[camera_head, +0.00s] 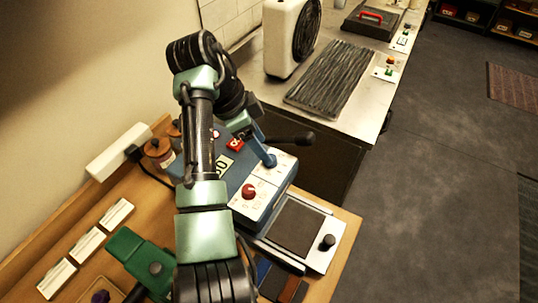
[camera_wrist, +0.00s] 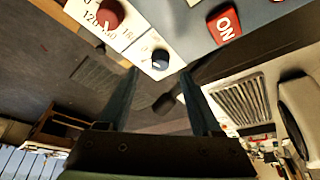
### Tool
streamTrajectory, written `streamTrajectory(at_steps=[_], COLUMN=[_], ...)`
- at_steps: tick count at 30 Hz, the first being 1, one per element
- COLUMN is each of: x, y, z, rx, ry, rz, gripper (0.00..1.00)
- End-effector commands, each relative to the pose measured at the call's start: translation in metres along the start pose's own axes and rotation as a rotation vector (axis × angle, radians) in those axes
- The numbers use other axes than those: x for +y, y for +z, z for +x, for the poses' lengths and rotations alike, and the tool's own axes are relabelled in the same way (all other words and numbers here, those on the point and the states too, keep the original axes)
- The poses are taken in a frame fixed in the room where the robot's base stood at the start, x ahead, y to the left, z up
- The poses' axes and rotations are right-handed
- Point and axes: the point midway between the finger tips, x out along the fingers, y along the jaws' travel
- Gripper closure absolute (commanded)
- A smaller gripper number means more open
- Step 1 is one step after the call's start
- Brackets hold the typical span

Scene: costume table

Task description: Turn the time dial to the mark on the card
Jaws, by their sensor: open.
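A blue press machine (camera_head: 238,178) stands on the wooden bench, with a white panel (camera_head: 268,186) on its front. A red dial (camera_head: 249,191) sits on the panel; in the wrist view this red dial (camera_wrist: 108,14) has numbers such as 120 around it. A dark blue dial (camera_wrist: 160,59) with a white pointer line sits beside it. My gripper (camera_wrist: 160,72) is open, its two fingertips spread either side of the blue dial in the picture; contact cannot be told. A pale card (camera_head: 222,167) ending in 0 is partly hidden by my arm.
A red ON switch (camera_wrist: 224,25) is near the blue dial. A black-handled lever (camera_head: 292,139) sticks out right of the machine. A dark plate with a black knob (camera_head: 327,241) lies in front. Brown jars (camera_head: 158,150) stand at left; a steel table with a fan (camera_head: 292,40) is behind.

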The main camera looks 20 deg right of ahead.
Motion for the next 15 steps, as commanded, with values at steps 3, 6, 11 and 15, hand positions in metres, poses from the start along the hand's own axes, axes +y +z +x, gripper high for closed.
streamTrajectory(at_steps=[3,6,11,15], x=[0.001,0.001,0.0,0.0], y=[-0.001,-0.001,0.0,0.0], z=[0.018,0.03,0.04,0.042], rx=[-0.001,-0.001,-0.001,-0.001], ry=[0.003,0.002,0.0,-0.001], rz=[0.0,-0.001,-0.001,-0.001], gripper=[0.34,0.34,0.34,0.34])
